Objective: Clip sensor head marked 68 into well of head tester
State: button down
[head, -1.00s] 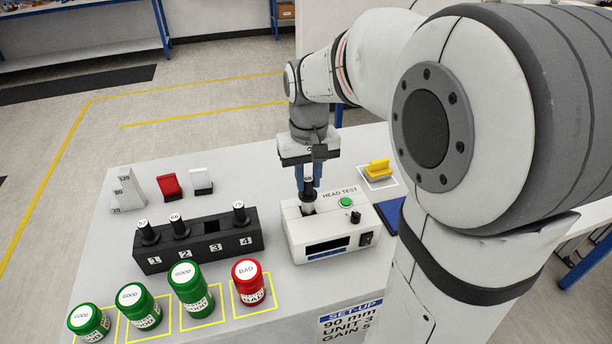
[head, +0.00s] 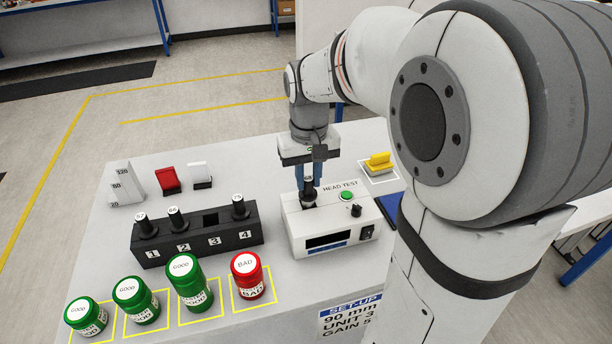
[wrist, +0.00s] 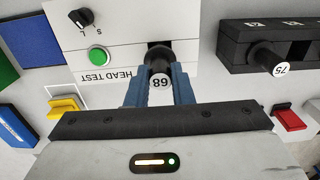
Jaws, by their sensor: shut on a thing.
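The sensor head marked 68 (wrist: 159,70) is black with a white label. It also shows in the head view (head: 308,186). My gripper (wrist: 160,90) has its blue fingers shut on it. In the head view my gripper (head: 308,187) points down over the white head tester (head: 330,232). The head's lower end is at the well opening on the tester's top left. I cannot tell how deep it sits. The tester has a green button (head: 346,195), a black knob (head: 356,210) and a dark display (head: 325,240).
A black rack (head: 195,250) left of the tester holds heads in slots 1, 2 and 4; slot 3 is empty. Green GOOD jars (head: 187,283) and a red BAD jar (head: 248,279) stand in front. A yellow-handled block (head: 379,163) sits behind right.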

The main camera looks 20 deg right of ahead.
jog(key=shift+f, duration=0.25)
jog(key=shift+f+b, duration=0.65)
jog(key=shift+f, duration=0.1)
jog(key=shift+f, duration=0.25)
dwell(0.3)
jog(key=c, duration=1.2)
grip_release()
notch_tip(320, 180, up, 8)
jog(key=shift+f, duration=0.1)
